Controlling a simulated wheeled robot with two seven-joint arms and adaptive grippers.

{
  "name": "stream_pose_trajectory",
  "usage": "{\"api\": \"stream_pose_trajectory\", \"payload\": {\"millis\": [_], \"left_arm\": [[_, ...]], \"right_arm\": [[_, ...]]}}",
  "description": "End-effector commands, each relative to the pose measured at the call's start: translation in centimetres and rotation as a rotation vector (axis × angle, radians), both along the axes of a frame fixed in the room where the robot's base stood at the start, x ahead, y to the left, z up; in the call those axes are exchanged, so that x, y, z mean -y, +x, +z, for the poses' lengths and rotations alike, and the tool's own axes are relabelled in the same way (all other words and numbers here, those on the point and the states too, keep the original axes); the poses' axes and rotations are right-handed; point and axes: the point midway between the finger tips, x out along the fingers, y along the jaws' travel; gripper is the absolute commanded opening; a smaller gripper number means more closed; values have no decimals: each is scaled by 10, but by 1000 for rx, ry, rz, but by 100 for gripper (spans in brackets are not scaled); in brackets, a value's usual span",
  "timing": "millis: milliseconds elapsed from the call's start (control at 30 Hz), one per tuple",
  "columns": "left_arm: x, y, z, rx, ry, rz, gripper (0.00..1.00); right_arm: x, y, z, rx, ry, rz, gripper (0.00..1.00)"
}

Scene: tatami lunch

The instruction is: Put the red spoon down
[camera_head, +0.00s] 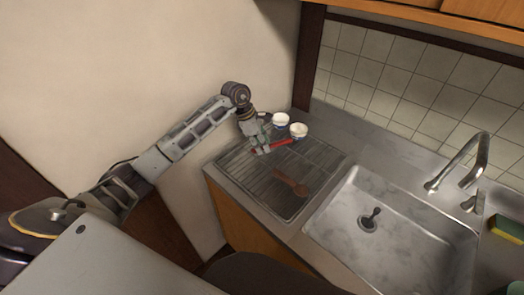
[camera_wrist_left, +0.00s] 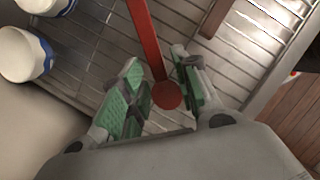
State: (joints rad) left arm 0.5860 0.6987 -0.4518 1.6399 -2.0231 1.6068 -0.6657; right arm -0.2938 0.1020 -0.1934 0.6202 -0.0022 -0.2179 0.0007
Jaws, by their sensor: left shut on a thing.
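The red spoon (camera_head: 282,143) is held by my left gripper (camera_head: 264,147) over the ribbed drainboard (camera_head: 262,190) on the counter. In the left wrist view, its red handle (camera_wrist_left: 148,40) runs between the green-padded fingers of my left gripper (camera_wrist_left: 160,88), with a rounded end near the fingertips. The gripper is shut on it. The spoon is low over the drainboard; I cannot tell whether it touches the ribs. The spoon's far end is cut off in the wrist view. My right gripper is not in view.
A brown wooden spoon (camera_head: 292,184) lies on the drainboard. Two white cups with blue bands, one (camera_head: 280,120) behind the other (camera_head: 298,130), stand at the back, close to the gripper. A sink (camera_head: 400,225) with a tap (camera_head: 470,160) is to the right. The drainboard's front left is clear.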

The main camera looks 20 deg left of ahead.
Motion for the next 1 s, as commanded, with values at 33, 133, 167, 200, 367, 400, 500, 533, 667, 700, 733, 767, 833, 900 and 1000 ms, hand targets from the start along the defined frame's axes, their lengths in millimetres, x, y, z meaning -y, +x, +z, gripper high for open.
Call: {"api": "stream_pose_trajectory", "payload": {"millis": [33, 133, 167, 200, 367, 400, 500, 533, 667, 700, 733, 767, 833, 900, 1000], "left_arm": [[0, 0, 0, 0, 0, 0, 15], [0, 0, 0, 0, 0, 0, 15], [0, 0, 0, 0, 0, 0, 15], [0, 0, 0, 0, 0, 0, 15], [0, 0, -8, -1, -1, 1, 15], [0, -1, -12, -2, 0, 1, 15], [1, -1, -23, -3, -1, 0, 15], [1, 0, -26, -2, -1, 0, 15], [0, 0, -36, -1, -1, 1, 15], [0, 0, -37, -1, -1, 1, 15], [0, 0, -37, 0, 0, 1, 15], [0, 0, -37, 0, 0, 0, 15], [0, 0, -37, 0, 0, 0, 15], [0, 0, -37, 0, 0, 0, 15], [0, 0, -38, 0, 0, 0, 15]], "right_arm": [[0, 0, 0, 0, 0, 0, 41], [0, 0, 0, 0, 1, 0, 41], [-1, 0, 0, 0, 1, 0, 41], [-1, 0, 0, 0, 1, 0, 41], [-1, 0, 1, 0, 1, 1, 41], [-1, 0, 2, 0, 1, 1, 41], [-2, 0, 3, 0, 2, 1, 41], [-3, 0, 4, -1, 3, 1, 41], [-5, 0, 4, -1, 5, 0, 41], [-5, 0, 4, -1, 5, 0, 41], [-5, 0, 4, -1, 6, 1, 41], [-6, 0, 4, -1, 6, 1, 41], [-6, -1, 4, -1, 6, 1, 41], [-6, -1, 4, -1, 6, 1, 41], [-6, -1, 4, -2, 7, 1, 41]]}}
